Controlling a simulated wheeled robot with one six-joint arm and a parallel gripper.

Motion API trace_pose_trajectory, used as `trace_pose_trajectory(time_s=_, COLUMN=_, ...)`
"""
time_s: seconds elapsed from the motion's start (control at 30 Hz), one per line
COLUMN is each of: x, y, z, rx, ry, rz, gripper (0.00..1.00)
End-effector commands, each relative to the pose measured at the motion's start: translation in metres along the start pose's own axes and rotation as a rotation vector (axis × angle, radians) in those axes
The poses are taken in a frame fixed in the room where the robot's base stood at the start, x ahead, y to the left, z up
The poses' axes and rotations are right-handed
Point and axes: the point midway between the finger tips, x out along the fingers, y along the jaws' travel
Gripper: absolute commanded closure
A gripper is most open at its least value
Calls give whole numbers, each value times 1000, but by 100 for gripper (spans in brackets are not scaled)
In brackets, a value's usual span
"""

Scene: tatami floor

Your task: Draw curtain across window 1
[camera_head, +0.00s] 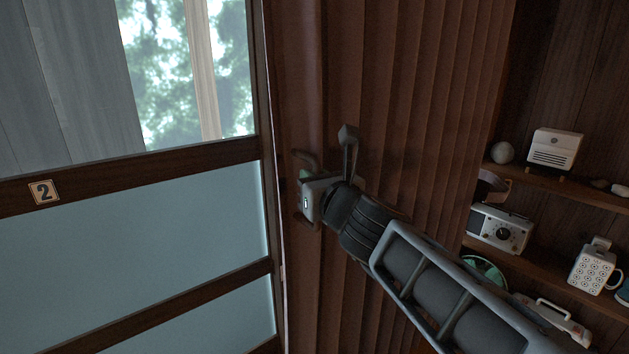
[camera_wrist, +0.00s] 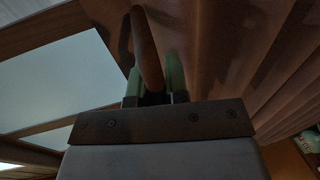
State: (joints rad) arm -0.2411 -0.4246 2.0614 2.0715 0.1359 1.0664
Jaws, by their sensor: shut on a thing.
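The brown pleated curtain (camera_head: 400,90) hangs gathered in the middle of the head view, right of the window frame. Its folds also show in the wrist view (camera_wrist: 225,50). My gripper (camera_head: 308,180) is at the curtain's left part. In the wrist view my gripper (camera_wrist: 155,82) has its green fingers closed around a brown rounded bar (camera_wrist: 147,45), which looks like a curtain handle. The window (camera_head: 175,70) at the left shows trees through uncovered glass. The plate on its rail (camera_head: 44,191) reads 2; no plate reading 1 is in view.
Wooden shelves (camera_head: 560,178) stand right of the curtain. My arm passes close in front of the lower shelf items. Pale panels (camera_head: 130,245) fill the lower left.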

Motion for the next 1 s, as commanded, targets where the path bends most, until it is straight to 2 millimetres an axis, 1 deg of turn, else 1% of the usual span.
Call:
trace_pose_trajectory(time_s=0.03, x=0, y=0, z=0, rx=0, ry=-1, rz=1, gripper=100)
trace_pose_trajectory(time_s=0.07, x=0, y=0, z=0, rx=0, ry=-1, rz=1, gripper=83)
trace_pose_trajectory(time_s=0.3, x=0, y=1, z=0, rx=0, ry=-1, rz=2, gripper=60)
trace_pose_trajectory(time_s=0.53, x=0, y=1, z=1, rx=0, ry=-1, rz=2, gripper=60)
trace_pose_trajectory(time_s=0.67, x=0, y=0, z=8, rx=0, ry=-1, rz=2, gripper=60)
trace_pose_trajectory(time_s=0.77, x=0, y=0, z=22, rx=0, ry=-1, rz=0, gripper=60)
trace_pose_trajectory(time_s=0.87, x=0, y=-1, z=40, rx=0, ry=-2, rz=-1, gripper=60)
trace_pose_trajectory(time_s=1.0, x=-8, y=1, z=64, rx=-1, ry=-2, rz=5, gripper=60)
